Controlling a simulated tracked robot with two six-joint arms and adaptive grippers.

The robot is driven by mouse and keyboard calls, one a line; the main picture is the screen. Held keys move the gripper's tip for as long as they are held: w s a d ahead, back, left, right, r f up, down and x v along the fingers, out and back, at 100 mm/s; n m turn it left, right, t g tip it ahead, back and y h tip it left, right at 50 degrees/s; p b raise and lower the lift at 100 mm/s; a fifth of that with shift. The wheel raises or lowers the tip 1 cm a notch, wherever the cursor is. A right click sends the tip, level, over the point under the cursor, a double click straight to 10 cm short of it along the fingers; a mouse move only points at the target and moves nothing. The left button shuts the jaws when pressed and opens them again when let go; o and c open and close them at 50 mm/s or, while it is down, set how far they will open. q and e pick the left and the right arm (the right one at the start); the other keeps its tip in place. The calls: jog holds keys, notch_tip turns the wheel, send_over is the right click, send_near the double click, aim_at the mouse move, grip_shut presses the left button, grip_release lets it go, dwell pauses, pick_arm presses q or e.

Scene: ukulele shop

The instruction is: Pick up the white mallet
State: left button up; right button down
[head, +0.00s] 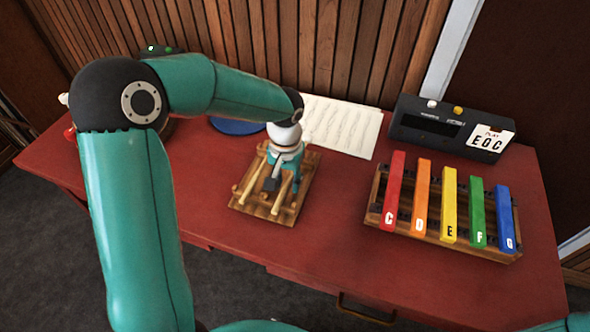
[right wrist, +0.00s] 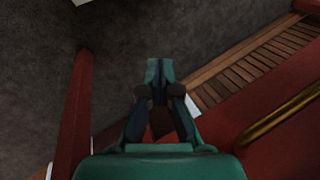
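A wooden rack (head: 246,207) with several pale wooden sticks lies on the red table. My left gripper (head: 283,182) points down over this rack, among the sticks. Its fingers are small and partly hidden, so I cannot tell whether they are open or shut on a stick. A small white knob (head: 63,99) and a red one (head: 69,133) show beside my left arm's elbow, which hides what they belong to. I cannot tell for sure which thing is the white mallet. My right gripper (right wrist: 160,66) is shut and empty in the right wrist view, low near the table's edge.
A colored bar chime set (head: 449,205) lies at the right of the table (head: 340,240). Behind it stands a black box (head: 452,125) with a card. A paper sheet (head: 345,125) and a blue disc (head: 237,126) lie behind the rack. A brass handle (head: 366,313) sticks out in front.

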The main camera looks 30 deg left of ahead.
pick_arm(q)
grip_shut()
jog(key=shift+r, duration=0.15)
